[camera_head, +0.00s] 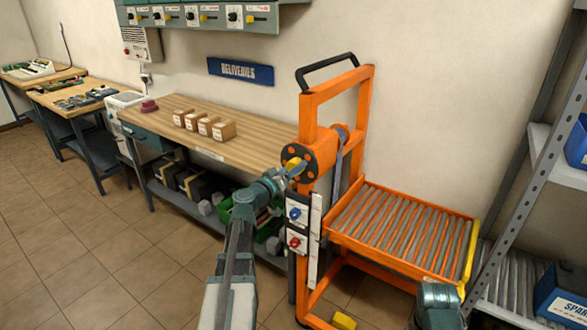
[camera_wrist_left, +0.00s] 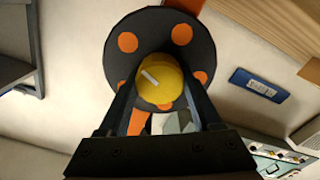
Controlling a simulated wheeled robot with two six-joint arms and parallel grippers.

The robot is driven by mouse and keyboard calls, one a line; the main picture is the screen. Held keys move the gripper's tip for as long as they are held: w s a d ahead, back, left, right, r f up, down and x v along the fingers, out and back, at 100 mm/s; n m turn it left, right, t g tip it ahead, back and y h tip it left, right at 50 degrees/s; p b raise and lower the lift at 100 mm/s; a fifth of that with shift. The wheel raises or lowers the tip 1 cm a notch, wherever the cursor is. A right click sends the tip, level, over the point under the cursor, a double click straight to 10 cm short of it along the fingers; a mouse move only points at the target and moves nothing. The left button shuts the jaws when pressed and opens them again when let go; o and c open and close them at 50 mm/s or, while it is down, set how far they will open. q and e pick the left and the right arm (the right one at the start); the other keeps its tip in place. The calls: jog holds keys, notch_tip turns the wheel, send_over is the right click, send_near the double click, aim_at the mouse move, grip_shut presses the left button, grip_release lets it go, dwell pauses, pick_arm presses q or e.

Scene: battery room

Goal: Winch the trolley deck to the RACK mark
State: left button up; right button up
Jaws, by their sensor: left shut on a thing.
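The orange trolley (camera_head: 308,110) stands by the wall with its roller deck (camera_head: 400,232) at a low level. Its winch wheel (camera_head: 298,158), a dark disc with orange spots, faces left on the mast. My left gripper (camera_head: 293,172) is shut on the wheel's yellow knob (camera_wrist_left: 163,80); the wrist view shows a finger on each side of it. A white strip (camera_head: 315,240) runs down the mast beside a blue and a red knob; no RACK mark is readable. Of my right arm only a teal and dark part shows at the bottom edge.
A wooden bench (camera_head: 250,150) with several small boxes (camera_head: 205,124) stands left of the trolley. A grey rack (camera_head: 495,220) with a roller shelf (camera_head: 505,280) stands right of the deck. A yellow block (camera_head: 344,321) is low by the trolley's base. Floor at left is clear.

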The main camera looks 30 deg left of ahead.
pick_arm(q)
jog(key=n, duration=0.4)
jog(key=shift+f+n, duration=0.1)
jog(key=shift+n, duration=0.2)
jog(key=n, duration=0.3)
jog(key=shift+a+n, duration=0.1)
jog(key=shift+n, duration=0.3)
jog(key=n, duration=0.4)
jog(key=shift+f, duration=0.1)
jog(key=n, duration=0.8)
jog(key=shift+f+n+b, duration=0.1)
jog(key=shift+n+b, duration=0.2)
jog(key=n, duration=0.4)
jog(key=shift+n, duration=0.3)
jog(key=n, duration=0.4)
jog(key=shift+d, duration=0.2)
jog(key=shift+n, duration=2)
jog(key=shift+s+d, duration=0.1)
